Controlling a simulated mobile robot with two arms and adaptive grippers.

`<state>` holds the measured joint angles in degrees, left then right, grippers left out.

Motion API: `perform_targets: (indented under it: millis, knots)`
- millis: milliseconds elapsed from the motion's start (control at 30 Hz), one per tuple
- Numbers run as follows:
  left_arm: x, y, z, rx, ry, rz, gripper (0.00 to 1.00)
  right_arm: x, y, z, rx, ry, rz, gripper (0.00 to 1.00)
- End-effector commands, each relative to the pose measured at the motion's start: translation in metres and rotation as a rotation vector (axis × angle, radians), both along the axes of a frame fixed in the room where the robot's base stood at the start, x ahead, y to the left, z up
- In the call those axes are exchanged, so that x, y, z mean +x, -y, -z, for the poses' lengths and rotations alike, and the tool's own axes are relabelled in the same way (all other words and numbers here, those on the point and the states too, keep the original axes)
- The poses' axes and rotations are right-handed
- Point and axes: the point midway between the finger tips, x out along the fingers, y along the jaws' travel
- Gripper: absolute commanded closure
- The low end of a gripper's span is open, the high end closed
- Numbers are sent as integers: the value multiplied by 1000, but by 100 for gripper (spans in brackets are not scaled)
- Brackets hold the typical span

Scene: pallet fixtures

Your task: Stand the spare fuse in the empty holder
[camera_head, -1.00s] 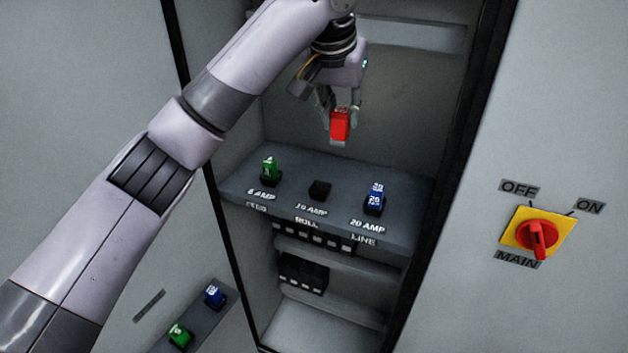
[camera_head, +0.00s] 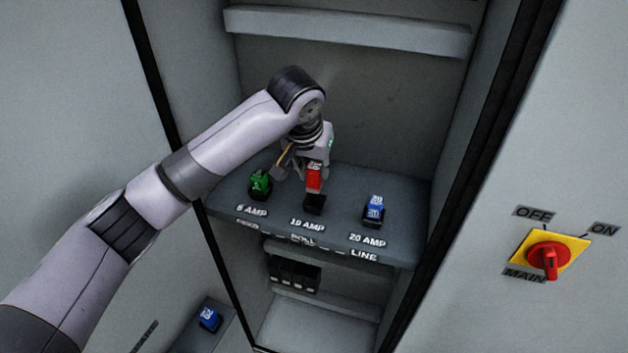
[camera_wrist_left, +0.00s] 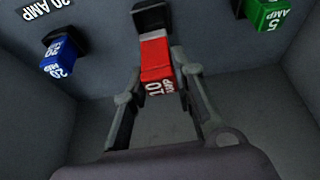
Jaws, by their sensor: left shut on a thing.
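The red fuse (camera_head: 314,177) is held upright by my left gripper (camera_head: 313,172), above the black middle holder (camera_head: 314,204) labelled 10 AMP on the cabinet shelf. In the left wrist view the red fuse (camera_wrist_left: 157,62), marked 10 AMP, is between the fingers of my left gripper (camera_wrist_left: 160,72). Its far end lines up with the black holder (camera_wrist_left: 152,17). In the head view the fuse's lower end meets or nearly meets the holder; I cannot tell whether it is inside. My right gripper is out of view.
A green fuse (camera_head: 260,183) stands in the 5 AMP holder to the left, and a blue fuse (camera_head: 375,208) in the 20 AMP holder to the right. Another blue fuse (camera_head: 209,319) sits on a lower left ledge. A red main switch (camera_head: 548,259) is on the right panel.

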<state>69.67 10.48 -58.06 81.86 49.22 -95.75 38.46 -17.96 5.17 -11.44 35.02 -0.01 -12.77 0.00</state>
Motion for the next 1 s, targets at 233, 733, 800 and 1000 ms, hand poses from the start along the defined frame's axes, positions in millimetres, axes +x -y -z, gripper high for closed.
perform_targets:
  millis: [233,733,800,1000]
  knots:
    - [0,0,23,1,-2,0,100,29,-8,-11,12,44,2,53]
    - [0,0,56,0,2,1,100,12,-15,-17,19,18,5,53]
    - [0,0,57,0,1,1,100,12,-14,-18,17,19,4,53]
    - [0,0,59,0,1,1,66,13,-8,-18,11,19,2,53]
